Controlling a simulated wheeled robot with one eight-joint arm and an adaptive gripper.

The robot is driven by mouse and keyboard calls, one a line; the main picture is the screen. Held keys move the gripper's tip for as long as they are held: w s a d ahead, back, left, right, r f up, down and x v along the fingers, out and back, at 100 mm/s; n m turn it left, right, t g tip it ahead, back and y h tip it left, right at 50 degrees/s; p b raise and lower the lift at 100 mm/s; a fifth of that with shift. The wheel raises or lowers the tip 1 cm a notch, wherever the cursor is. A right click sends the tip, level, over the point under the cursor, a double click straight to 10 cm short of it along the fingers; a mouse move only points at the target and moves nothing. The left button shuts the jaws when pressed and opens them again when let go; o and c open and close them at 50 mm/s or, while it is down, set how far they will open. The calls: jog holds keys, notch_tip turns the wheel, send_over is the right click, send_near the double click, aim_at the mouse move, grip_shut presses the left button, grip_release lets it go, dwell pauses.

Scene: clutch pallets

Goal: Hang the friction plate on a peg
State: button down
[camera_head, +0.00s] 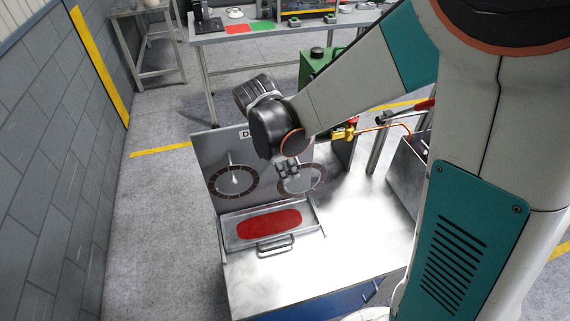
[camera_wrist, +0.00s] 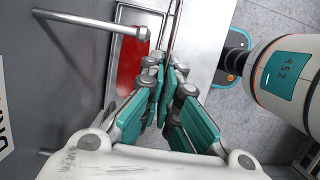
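My gripper (camera_head: 288,170) is in front of the upright grey panel of the cart. A ring-shaped friction plate (camera_head: 318,187) with a segmented brown face is at its fingertips, on the right side of the panel. In the wrist view my gripper (camera_wrist: 165,72) is closed around a thin edge (camera_wrist: 174,28), which looks like the plate seen edge-on. A bare metal peg (camera_wrist: 95,23) sticks out from the panel toward it, apart from the fingers. A similar ring (camera_head: 212,186) hangs around the left peg (camera_head: 234,179).
A tray with a red bottom (camera_head: 268,223) lies below the panel, with a metal handle (camera_head: 276,247) in front. The cart top (camera_head: 355,225) is bare to the right. A grey bin (camera_head: 408,170) and red-handled tool (camera_head: 420,107) are farther right. A workbench (camera_head: 205,40) stands behind.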

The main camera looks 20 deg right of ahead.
jog(key=w+f+b, duration=0.1)
jog(key=w, duration=0.5)
jog(key=shift+f, duration=0.15)
dwell(0.7)
dwell(0.3)
jog(key=c, duration=1.7)
grip_release()
